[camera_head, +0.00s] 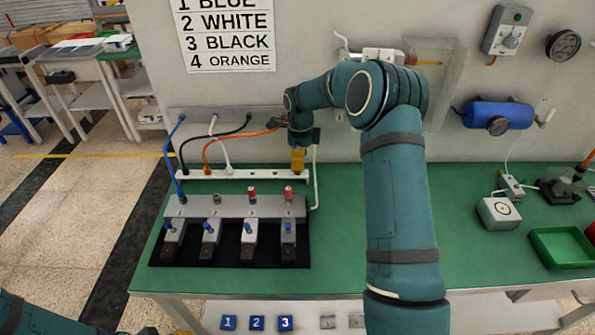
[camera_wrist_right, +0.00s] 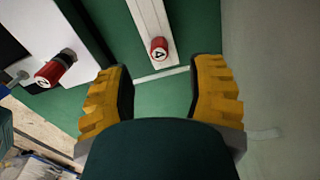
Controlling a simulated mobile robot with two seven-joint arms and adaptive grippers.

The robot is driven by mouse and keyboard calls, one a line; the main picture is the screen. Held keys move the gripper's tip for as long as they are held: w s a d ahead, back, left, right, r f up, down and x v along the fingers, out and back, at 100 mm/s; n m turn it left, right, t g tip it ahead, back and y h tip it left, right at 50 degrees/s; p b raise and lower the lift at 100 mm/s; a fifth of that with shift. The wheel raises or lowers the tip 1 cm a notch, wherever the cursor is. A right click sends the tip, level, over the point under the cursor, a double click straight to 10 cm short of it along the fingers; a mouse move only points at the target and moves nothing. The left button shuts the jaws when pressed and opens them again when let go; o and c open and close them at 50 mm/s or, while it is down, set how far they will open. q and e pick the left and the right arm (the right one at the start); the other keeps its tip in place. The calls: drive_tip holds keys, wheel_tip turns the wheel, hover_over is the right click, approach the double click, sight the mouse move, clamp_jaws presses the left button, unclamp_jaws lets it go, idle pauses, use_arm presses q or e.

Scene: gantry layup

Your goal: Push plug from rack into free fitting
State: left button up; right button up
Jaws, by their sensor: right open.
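In the right wrist view a red plug marked 4 (camera_wrist_right: 158,48) stands near the end of the white rack (camera_wrist_right: 140,12). My right gripper (camera_wrist_right: 162,90) is open, its yellow fingers apart, with the plug ahead of the gap and nothing held. In the head view this gripper (camera_head: 297,160) is over the right end of the rack (camera_head: 250,174) and hides the plug. The grey manifold (camera_head: 235,207) stands in front. Its second fitting (camera_head: 216,199) looks free; red plugs (camera_head: 252,191) sit in the two fittings to the right. Only a tip of my left gripper (camera_head: 148,331) seems to show.
Blue (camera_head: 170,150), black, orange and white hoses hang from the wall; the blue one reaches the first fitting. Several levers (camera_head: 207,232) stand before the manifold. A green tray (camera_head: 562,247) and grey box (camera_head: 499,213) are at the right. The bench (camera_head: 340,240) is clear right of the manifold.

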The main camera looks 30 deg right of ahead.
drive_tip(key=shift+w+a+f, duration=0.15)
drive_tip(key=shift+f, duration=1.05)
drive_tip(key=shift+w+a+f, duration=0.1)
drive_tip(key=shift+f, duration=1.05)
drive_tip(key=shift+o, duration=0.2)
drive_tip(key=c, duration=1)
